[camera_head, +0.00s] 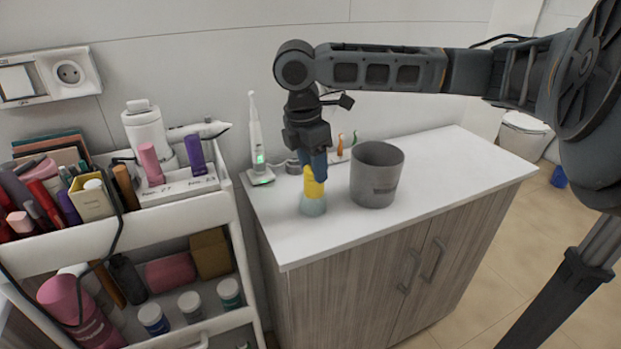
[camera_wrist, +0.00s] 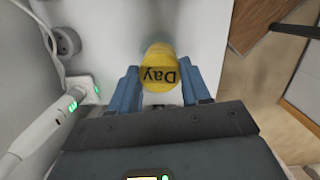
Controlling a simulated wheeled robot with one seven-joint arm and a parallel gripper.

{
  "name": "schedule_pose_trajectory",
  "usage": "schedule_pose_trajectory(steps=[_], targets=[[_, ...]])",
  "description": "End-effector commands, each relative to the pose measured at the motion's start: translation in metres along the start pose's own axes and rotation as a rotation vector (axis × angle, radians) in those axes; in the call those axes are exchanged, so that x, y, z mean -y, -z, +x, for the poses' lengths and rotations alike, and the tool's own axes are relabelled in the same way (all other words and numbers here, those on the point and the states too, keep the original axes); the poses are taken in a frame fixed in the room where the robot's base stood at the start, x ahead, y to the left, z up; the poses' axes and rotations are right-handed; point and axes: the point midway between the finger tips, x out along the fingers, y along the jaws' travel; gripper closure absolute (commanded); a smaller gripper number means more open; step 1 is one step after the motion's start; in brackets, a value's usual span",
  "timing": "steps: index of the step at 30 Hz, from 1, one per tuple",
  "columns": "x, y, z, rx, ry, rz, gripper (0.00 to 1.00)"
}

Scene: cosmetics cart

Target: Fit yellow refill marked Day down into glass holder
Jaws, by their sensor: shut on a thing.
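The yellow refill (camera_head: 313,184) is held upright in my gripper (camera_head: 312,165) above the white counter. Its label "Day" shows on the yellow refill (camera_wrist: 159,68) in the wrist view, between the blue fingers of my gripper (camera_wrist: 160,90). The pale greenish glass holder (camera_head: 313,206) stands on the counter directly under the refill. The refill's lower end meets or enters the holder's top; how deep it sits I cannot tell.
A grey cup (camera_head: 376,176) stands close to the right of the holder. An electric toothbrush (camera_head: 257,150) on its charger stands at the back left. A cart (camera_head: 190,208) full of cosmetics is on the left. The counter's right part (camera_head: 460,165) is clear.

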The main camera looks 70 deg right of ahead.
Motion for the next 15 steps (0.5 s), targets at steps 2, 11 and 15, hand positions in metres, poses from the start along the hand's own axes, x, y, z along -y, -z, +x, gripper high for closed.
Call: schedule_pose_trajectory(steps=[2,11,15], targets=[[-0.004,0.003,0.002,0.0,0.0,0.001,0.89],[-0.004,0.009,0.032,0.0,0.004,0.001,1.0],[-0.004,0.012,0.046,-0.004,0.005,-0.001,1.0]])
